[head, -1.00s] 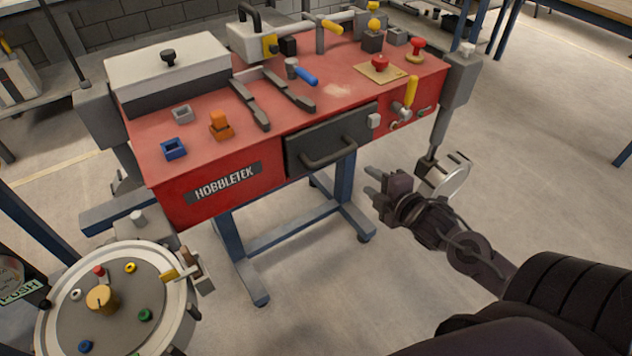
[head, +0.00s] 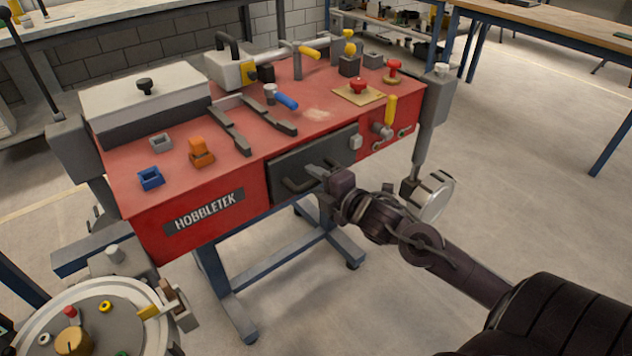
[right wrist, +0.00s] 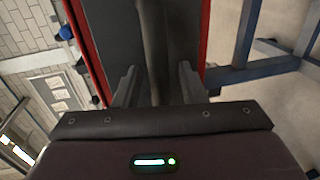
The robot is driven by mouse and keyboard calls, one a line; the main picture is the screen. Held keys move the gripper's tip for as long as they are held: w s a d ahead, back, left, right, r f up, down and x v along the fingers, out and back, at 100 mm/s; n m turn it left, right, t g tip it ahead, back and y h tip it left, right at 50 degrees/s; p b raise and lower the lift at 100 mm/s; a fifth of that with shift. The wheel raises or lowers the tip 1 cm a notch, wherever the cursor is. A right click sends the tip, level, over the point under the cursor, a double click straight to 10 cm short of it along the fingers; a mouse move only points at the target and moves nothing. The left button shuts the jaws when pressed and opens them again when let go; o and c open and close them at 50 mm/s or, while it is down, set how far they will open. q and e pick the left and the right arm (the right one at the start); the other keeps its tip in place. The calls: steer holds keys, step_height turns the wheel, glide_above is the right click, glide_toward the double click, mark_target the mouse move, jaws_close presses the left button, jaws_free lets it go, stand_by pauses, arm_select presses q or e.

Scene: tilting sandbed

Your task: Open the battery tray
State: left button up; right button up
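The battery tray (head: 290,166) is a dark grey drawer front set in the front of the red machine, and it sits closed. Its dark bar handle (head: 292,187) is partly covered by my right gripper (head: 314,173) in the head view. In the right wrist view, the handle bar (right wrist: 155,45) runs between the two fingers of my right gripper (right wrist: 158,84). The fingers are open, with a gap on each side of the bar. My left gripper is not in view.
The red machine (head: 140,214) stands on a blue frame. A grey latch block (head: 355,142) and a yellow-handled lever (head: 390,110) are right of the tray. The floor before the tray is free.

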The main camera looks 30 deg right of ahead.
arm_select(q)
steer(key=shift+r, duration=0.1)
arm_select(e)
steer(key=shift+w, duration=0.2)
jaws_close()
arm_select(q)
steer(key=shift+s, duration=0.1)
arm_select(e)
steer(key=shift+s, duration=0.1)
